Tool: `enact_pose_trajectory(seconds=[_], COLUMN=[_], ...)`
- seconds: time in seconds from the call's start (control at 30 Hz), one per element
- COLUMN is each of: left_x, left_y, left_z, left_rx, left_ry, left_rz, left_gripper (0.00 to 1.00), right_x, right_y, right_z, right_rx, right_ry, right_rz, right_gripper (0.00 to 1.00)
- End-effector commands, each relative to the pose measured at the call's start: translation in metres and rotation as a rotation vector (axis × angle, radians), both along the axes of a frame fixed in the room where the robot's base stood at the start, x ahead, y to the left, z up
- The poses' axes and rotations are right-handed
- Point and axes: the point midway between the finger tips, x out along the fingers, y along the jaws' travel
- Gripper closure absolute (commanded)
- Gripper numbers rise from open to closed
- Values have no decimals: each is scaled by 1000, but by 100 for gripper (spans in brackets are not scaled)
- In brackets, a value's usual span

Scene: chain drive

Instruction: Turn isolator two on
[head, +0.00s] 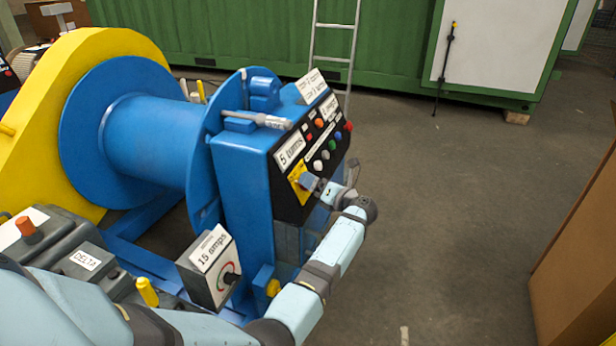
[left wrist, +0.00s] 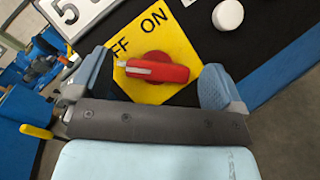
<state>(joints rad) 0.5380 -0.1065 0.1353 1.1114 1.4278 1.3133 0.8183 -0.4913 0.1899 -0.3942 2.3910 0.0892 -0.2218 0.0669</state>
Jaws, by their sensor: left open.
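A red rotary switch (left wrist: 168,73) sits on a yellow plate (left wrist: 157,37) lettered ON and, partly hidden, what reads as OFF. Its bar lies nearly level in the left wrist view, with the white-marked end to the left, below the OFF lettering. My left gripper (left wrist: 158,66) is open, one finger on each side of the switch; I cannot tell whether either touches it. In the head view my left gripper (head: 314,184) is at the lower left of the black control panel (head: 291,208) and hides the switch. No number for the switch is legible. My right gripper is not in view.
The panel carries several coloured buttons, a white one (left wrist: 228,15) near the switch, and a "5 turns" label (head: 290,151). A handled bar (head: 257,119) sticks out atop the blue housing. A 15 amps box (head: 210,270) stands beside my arm.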

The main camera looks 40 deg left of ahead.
Motion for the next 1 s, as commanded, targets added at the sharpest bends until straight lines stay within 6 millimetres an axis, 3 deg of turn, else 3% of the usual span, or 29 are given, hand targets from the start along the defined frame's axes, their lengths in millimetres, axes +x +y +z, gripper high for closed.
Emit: enact_pose_trajectory(seconds=[0.53, 0.73, 0.77, 1.0], left_x=[0, 0, 0, 0], left_y=[5, 5, 5, 4], left_z=[0, 0, 0, 2], left_rx=[0, 0, 0, -4], left_ry=[0, 0, 0, 14], left_rz=[0, 0, 0, -6], left_gripper=[5, 51, 55, 55], right_x=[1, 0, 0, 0], right_y=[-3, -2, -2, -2], right_z=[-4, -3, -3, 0], right_rx=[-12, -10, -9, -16], right_ry=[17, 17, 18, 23], right_rz=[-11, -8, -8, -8], right_gripper=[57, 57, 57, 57])
